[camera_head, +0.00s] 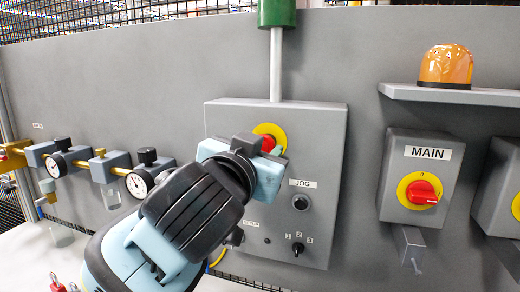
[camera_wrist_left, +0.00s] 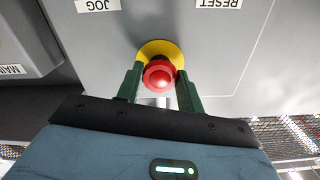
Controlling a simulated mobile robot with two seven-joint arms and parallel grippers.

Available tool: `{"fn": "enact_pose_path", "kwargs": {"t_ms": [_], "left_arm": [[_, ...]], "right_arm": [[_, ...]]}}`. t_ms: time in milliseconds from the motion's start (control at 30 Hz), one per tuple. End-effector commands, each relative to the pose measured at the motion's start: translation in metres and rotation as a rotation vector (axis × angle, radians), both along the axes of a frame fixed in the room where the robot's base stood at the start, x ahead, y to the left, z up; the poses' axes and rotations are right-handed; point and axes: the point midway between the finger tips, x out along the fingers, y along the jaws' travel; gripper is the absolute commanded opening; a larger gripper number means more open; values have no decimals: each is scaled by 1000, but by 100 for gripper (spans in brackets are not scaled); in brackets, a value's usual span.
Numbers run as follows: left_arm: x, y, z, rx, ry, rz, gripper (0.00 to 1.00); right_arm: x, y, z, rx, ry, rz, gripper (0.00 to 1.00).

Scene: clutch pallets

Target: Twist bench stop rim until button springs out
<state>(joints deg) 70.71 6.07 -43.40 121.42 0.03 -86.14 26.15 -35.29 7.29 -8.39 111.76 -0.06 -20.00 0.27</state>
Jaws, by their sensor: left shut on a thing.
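The bench stop is a red mushroom button (camera_wrist_left: 159,75) on a yellow round plate (camera_wrist_left: 158,49), mounted on a grey control box (camera_head: 329,135). My left gripper (camera_wrist_left: 158,82) is shut on the red button, with one dark green finger on each side of it. In the head view the gripper and wrist cover much of the stop; part of the yellow plate (camera_head: 271,130) and a bit of red (camera_head: 268,144) show. Whether the button is pressed in or out I cannot tell. My right gripper is not in view.
The same box carries a JOG button (camera_head: 300,202) and a selector switch (camera_head: 298,248). To the right are a MAIN switch box (camera_head: 420,175) and an amber beacon (camera_head: 445,66) on a shelf. Gauges and valves (camera_head: 140,183) line the wall at left.

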Motion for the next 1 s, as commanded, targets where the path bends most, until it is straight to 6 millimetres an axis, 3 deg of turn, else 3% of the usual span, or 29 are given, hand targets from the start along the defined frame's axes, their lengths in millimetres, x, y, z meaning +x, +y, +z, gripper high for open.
{"fn": "enact_pose_path", "kwargs": {"t_ms": [600, 1000], "left_arm": [[0, 0, 0, 422, -136, 0, 14], [0, 0, 0, 538, -173, -1, 14]], "right_arm": [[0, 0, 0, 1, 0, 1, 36], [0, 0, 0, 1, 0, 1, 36]]}}
